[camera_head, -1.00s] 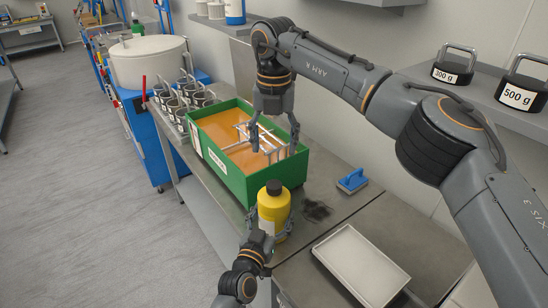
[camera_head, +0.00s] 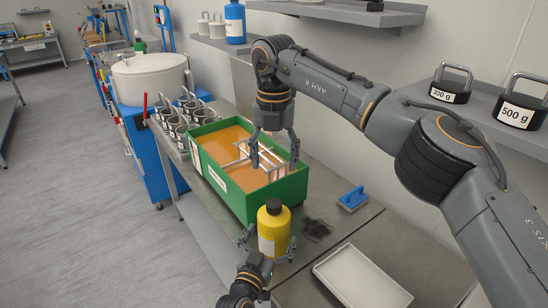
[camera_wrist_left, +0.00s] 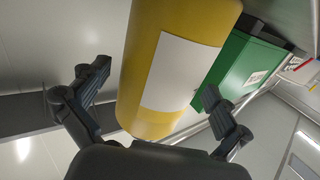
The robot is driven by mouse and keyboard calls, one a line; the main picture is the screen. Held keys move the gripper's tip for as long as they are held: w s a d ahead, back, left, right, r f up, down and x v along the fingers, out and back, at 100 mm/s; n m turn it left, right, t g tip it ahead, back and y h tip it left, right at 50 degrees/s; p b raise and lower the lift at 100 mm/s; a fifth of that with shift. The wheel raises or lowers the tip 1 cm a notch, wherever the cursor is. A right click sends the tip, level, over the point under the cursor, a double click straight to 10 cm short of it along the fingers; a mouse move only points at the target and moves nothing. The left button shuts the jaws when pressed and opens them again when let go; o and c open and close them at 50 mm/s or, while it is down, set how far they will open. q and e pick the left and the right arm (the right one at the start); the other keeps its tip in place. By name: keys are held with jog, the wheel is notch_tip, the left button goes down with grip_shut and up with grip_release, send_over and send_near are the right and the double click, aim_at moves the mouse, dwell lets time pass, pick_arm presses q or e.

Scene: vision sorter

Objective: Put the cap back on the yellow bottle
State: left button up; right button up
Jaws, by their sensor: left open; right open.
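The yellow bottle (camera_head: 274,232) stands upright on the grey bench in front of the green bin. A black cap (camera_head: 273,206) sits on its top; I cannot tell how firmly it is seated. My left gripper (camera_head: 267,246) is open, with one finger on each side of the bottle's lower part. In the left wrist view the bottle (camera_wrist_left: 165,50), with a blank white label, rises between the spread fingers, with gaps on both sides. My right gripper (camera_head: 275,160) is open and points down over the green bin, at a wire rack in it.
The green bin (camera_head: 283,190) holds an orange surface and the metal wire rack (camera_head: 245,152). A blue-handled brush (camera_head: 353,198), a dark smudge (camera_head: 317,228) and a pale tray (camera_head: 322,268) are to the right. Several metal cups (camera_head: 180,122) stand left. Labelled weights (camera_head: 521,108) sit on a shelf.

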pick_arm(q)
jog(key=v, duration=1.1)
jog(key=shift+s, duration=0.1)
